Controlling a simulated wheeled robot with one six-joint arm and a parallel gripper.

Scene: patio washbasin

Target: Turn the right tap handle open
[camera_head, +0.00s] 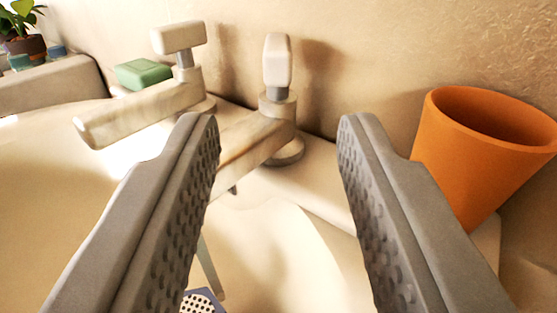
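The right tap (283,130) stands at the back edge of the basin, its spout running down to the left, partly hidden behind my left finger. Its pale handle (277,62) sits on top and points roughly upright in the picture. The left tap (140,112) has a similar pale handle (178,37), lying crosswise to the view. My gripper (277,125) is open and empty. Its two grey, dimpled fingers point toward the right tap, with the handle beyond the fingertips and between them in the picture. No contact with the handle shows.
An orange pot (465,150) stands close to the right finger. A green soap block (143,74) lies behind the left tap. A potted plant (25,30) is at the far left. The textured wall (370,50) rises close behind the taps. The white basin (270,235) lies below.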

